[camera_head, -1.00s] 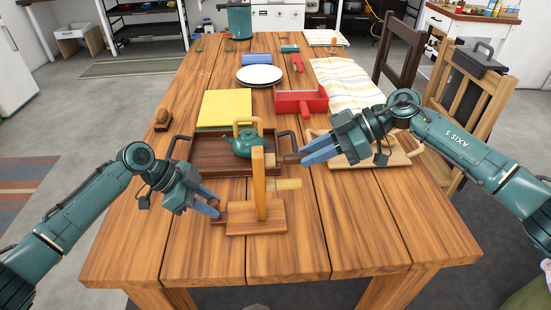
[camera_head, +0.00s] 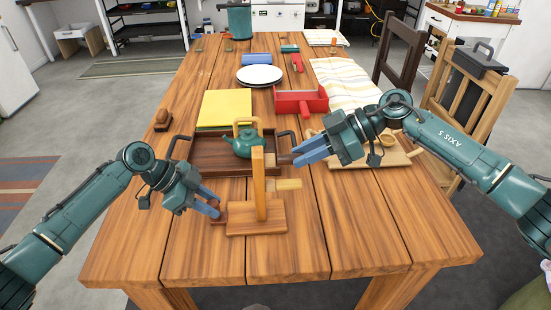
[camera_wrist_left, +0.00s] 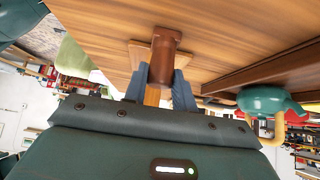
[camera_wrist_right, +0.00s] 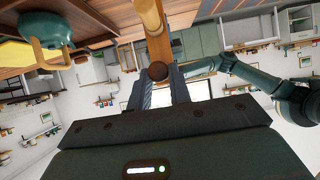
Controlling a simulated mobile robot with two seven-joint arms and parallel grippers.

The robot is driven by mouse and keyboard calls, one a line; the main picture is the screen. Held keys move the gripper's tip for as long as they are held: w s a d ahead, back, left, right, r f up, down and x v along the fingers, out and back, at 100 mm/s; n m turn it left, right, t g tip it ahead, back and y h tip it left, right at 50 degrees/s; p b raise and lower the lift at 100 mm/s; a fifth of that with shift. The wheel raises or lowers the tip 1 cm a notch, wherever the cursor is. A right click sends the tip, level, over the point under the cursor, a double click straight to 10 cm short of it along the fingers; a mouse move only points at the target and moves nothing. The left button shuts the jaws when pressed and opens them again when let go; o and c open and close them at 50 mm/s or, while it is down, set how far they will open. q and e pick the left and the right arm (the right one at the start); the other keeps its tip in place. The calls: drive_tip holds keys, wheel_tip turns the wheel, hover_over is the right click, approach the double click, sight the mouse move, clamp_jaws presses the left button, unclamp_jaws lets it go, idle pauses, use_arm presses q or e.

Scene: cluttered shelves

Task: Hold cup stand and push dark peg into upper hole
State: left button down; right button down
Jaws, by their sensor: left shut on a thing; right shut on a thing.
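The wooden cup stand (camera_head: 257,222) has a flat base and an upright post (camera_head: 258,182). A light peg (camera_head: 288,184) sticks out to the right from the lower part of the post; it also shows in the right wrist view (camera_wrist_right: 149,14). My right gripper (camera_head: 297,158) is shut on the dark peg (camera_head: 284,159), level with the upper post and pointing at it. The dark peg's round end (camera_wrist_right: 157,71) shows between the fingers. My left gripper (camera_head: 213,206) is shut on a reddish-brown cylinder (camera_wrist_left: 165,50) at the base's left side. I cannot tell whether it is joined to the stand.
A brown tray (camera_head: 205,167) with a green teapot (camera_head: 246,146) stands just behind the stand. A wooden board (camera_head: 396,159) with a small cup lies at the right. The table front is clear.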

drive_tip(key=shift+a, duration=0.15)
drive_tip(key=c, duration=1.2)
unclamp_jaws()
drive_tip(key=v, duration=1.2)
use_arm(q)
drive_tip(key=c, duration=1.1)
unclamp_jaws()
drive_tip(key=shift+o, duration=0.2)
